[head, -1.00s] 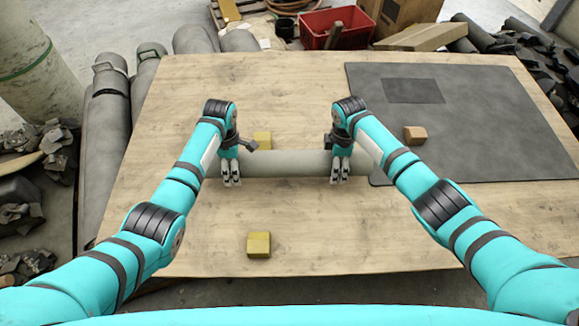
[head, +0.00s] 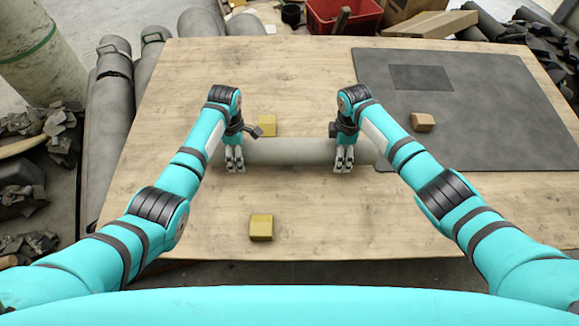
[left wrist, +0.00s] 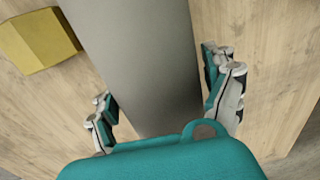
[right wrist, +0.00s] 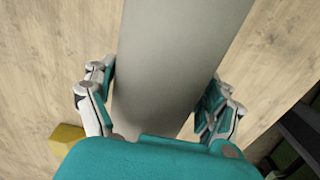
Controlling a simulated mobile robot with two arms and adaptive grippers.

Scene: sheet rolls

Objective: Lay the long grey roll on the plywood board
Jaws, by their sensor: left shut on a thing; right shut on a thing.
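The long grey roll (head: 290,151) lies crosswise over the plywood board (head: 330,215), on it or just above it; I cannot tell which. My left gripper (head: 234,160) is shut on the roll near its left end. My right gripper (head: 343,159) is shut on it toward its right end, which is partly hidden by my right arm. In the left wrist view the roll (left wrist: 145,50) passes between the two fingers, and likewise in the right wrist view (right wrist: 180,60).
Yellow blocks stand behind (head: 267,125) and in front (head: 261,228) of the roll. A dark mat (head: 480,110) with a brown block (head: 422,122) covers the board's right side. Dark rolls (head: 105,130) lie left of the board; a red crate (head: 343,14) stands behind it.

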